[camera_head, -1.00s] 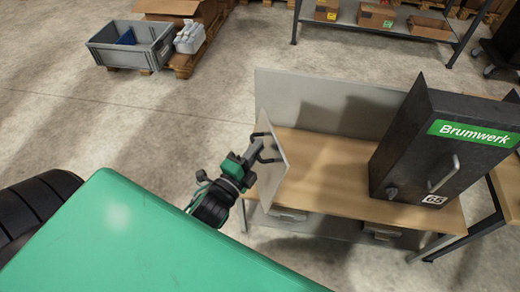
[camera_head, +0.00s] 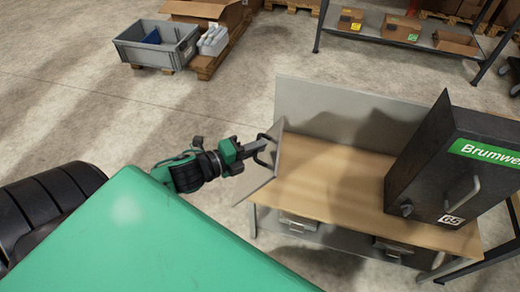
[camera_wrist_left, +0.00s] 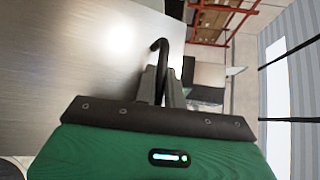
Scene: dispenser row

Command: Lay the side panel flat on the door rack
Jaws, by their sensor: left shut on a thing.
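The side panel (camera_head: 263,178) is a thin grey sheet with a dark bar handle. My left gripper (camera_head: 258,151) is shut on that handle and holds the panel tilted, at the left end of a bench. In the left wrist view the panel (camera_wrist_left: 75,50) fills the left side, and the curved black handle (camera_wrist_left: 162,50) stands between the fingers (camera_wrist_left: 162,88). My right gripper is not in view. I cannot pick out a door rack with certainty in either view.
The bench has a wooden top (camera_head: 335,180), a grey back board (camera_head: 310,105) and drawers below. A dark Brumwerk cabinet (camera_head: 430,165) stands on its right part. A grey crate (camera_head: 150,55) and a shelf with boxes (camera_head: 400,40) are behind. Floor left of the bench is clear.

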